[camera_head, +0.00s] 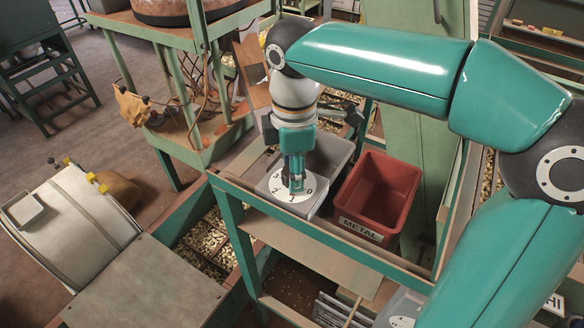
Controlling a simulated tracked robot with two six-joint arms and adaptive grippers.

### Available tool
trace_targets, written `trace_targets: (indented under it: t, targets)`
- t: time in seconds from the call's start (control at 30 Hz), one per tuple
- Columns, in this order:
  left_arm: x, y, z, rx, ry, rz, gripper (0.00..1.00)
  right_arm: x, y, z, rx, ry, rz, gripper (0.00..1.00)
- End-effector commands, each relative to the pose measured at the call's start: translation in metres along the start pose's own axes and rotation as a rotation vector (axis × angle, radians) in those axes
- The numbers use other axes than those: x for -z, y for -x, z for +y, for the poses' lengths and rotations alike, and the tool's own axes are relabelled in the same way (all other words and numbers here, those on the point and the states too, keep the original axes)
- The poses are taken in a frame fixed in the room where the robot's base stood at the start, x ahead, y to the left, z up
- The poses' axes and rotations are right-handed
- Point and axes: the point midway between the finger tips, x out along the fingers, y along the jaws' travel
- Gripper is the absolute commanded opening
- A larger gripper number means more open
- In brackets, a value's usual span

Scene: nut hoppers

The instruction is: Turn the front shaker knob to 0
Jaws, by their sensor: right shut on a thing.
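The front shaker knob's white round dial (291,188) sits on a grey box (325,170) on the green-framed stand. The digits 0, 1, 2 and 3 show around the dial. My right gripper (296,183) points down over the middle of the dial and is shut on the knob there. The knob itself is mostly hidden by the fingers, so its setting cannot be read. The right arm comes in from the right across the top of the view. My left gripper is not in view.
A red bin (377,196) labelled METAL stands just right of the dial box. Another white dial (402,321) shows low at the bottom right. Hoppers of nuts (207,243) lie below left. A white drum (75,222) stands at the left.

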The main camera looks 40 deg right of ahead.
Motion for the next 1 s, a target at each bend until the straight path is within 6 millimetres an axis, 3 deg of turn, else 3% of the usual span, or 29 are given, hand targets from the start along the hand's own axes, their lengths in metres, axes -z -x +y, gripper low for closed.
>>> trace_targets:
  t: [1.0]
  targets:
    - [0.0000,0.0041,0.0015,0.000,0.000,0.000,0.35,0.0006,-0.0022,-0.0034,0.012,0.929,0.006,0.05]
